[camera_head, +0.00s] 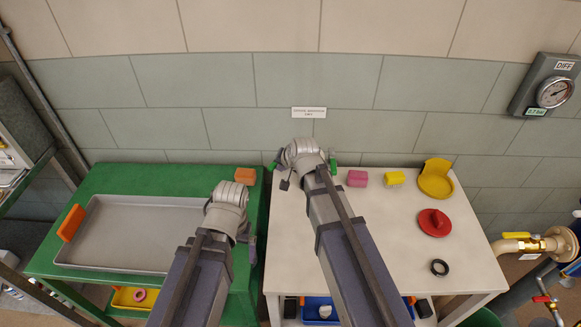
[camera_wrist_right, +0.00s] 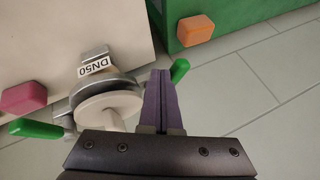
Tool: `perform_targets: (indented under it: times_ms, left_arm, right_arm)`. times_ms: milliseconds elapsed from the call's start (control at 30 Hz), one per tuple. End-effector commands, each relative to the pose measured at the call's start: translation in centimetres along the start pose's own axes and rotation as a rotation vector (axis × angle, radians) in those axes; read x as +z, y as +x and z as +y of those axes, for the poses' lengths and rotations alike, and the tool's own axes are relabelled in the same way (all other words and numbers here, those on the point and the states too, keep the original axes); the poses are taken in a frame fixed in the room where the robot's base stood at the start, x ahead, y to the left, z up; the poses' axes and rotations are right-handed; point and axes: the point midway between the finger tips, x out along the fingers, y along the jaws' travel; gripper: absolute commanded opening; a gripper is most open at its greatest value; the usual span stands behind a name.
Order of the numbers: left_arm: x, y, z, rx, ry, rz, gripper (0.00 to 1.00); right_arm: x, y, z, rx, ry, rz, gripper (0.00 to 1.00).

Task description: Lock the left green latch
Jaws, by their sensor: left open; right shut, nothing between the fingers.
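The left green latch (camera_head: 272,164) shows at the far edge of the white table, left of my right wrist. In the right wrist view, which looks from the opposite side, this latch (camera_wrist_right: 180,70) is a green lever at right. My right gripper (camera_wrist_right: 158,78) is shut and empty beside it; I cannot tell whether they touch. The other green latch (camera_wrist_right: 35,128) is at lower left there, across the round grey fitting (camera_wrist_right: 108,103) marked DN50. My arm hides most of the fitting in the head view. My left gripper (camera_head: 252,250) is open and empty by the green table's right edge.
The white table (camera_head: 400,235) holds a pink block (camera_head: 357,178), a yellow block (camera_head: 394,179), a yellow part (camera_head: 436,180), a red disc (camera_head: 434,222) and a black ring (camera_head: 439,267). A grey tray (camera_head: 130,235) and orange blocks (camera_head: 245,176) are on the green table (camera_head: 150,176).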

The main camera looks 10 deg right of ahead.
Motion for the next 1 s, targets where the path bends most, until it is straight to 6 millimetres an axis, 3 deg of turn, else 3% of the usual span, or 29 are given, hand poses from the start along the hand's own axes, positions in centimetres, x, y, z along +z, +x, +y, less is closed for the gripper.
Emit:
perform_targets:
  times_ms: [133,600,867,1000]
  left_arm:
    - [0.0,0.0,0.0,0.0,0.0,0.0,1.0]
    - [0.0,0.0,0.0,0.0,0.0,0.0,1.0]
    - [0.0,0.0,0.0,0.0,0.0,0.0,1.0]
    - [0.0,0.0,0.0,0.0,0.0,0.0,1.0]
  right_arm:
    - [0.3,0.5,-1.2,0.001,0.0,0.001,0.0]
    - [0.0,2.4,-4.5,0.195,0.359,0.195,0.0]
    - [-0.7,3.4,-5.8,0.289,0.538,0.289,0.0]
    - [-0.9,3.7,-6.1,0.288,0.539,0.288,0.0]
